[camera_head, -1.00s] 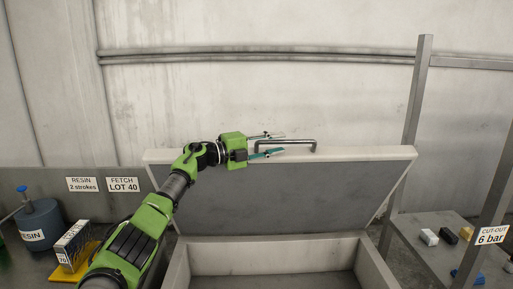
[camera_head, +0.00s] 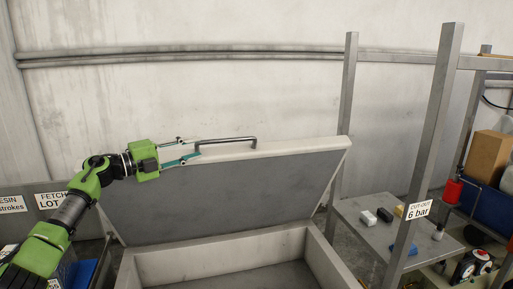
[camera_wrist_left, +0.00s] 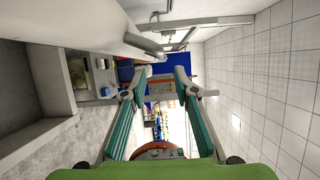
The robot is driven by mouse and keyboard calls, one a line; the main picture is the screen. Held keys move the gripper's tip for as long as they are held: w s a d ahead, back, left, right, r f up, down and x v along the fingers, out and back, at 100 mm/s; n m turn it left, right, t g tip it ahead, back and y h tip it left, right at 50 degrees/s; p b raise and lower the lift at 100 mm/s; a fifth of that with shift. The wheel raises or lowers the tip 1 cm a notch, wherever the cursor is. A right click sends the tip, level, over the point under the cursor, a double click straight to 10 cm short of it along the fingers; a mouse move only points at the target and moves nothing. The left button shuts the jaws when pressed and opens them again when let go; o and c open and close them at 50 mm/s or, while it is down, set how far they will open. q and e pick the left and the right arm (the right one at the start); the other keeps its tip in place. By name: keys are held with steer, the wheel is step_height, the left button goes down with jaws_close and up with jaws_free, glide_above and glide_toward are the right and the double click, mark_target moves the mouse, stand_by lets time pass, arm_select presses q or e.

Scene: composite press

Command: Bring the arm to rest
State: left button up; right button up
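My left arm comes in from the left in the head view, and its gripper (camera_head: 190,151) is beside the left end of the dark bar handle (camera_head: 226,141) on the raised lid (camera_head: 230,190). The two teal fingers are apart with nothing between them. In the left wrist view the gripper (camera_wrist_left: 155,90) also shows its fingers spread, with only distant background between them. The handle (camera_wrist_left: 146,45) shows there just above the fingers. I cannot tell whether a finger touches it. The lid stands open and tilted back over the open box (camera_head: 225,265). My right gripper is not in view.
A metal frame (camera_head: 437,120) stands right of the box with a "CUT-OUT 6 bar" sign (camera_head: 418,211). A grey table (camera_head: 365,232) there holds small blocks. A cardboard box (camera_head: 488,157) is at far right. Label signs (camera_head: 50,200) are on the left. Bare wall is behind.

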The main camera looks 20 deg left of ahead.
arm_select(q)
steer(key=w+d+f+n+t+y, duration=0.1)
steer(key=d+f+n+t+y, duration=0.25)
steer(key=d+f+n, duration=0.55)
steer(key=s+d+f+n+g+y, duration=0.1)
steer(key=s+d+f+n+y, duration=0.25)
steer(key=f, duration=0.35)
steer(key=s+d+f+n+y, duration=0.2)
steer(key=s+f+n+y, duration=0.15)
steer(key=f, duration=0.35)
steer(key=s+d+f+n+g+y, duration=0.1)
steer(key=s+d+f+n+g, duration=0.2)
steer(key=s+f, duration=0.55)
steer(key=s+d+f+n+g, duration=0.1)
steer(key=s+f+n+g, duration=0.2)
steer(key=s+f+g, duration=0.5)
steer(key=s+d+f+n+g+h, duration=0.1)
steer(key=s+d+f+g, duration=0.15)
steer(key=s, duration=0.85)
steer(key=s+d+f+g+h, duration=0.1)
steer(key=s+d, duration=0.2)
steer(key=s, duration=0.9)
step_height(320, 180, down, 29)
steer(key=b, duration=0.4)
steer(key=s+a+f+g+b, duration=0.2)
steer(key=s+a+f+b, duration=0.1)
steer(key=s+f, duration=1.5)
step_height(320, 180, down, 3)
steer(key=shift+s, duration=0.3)
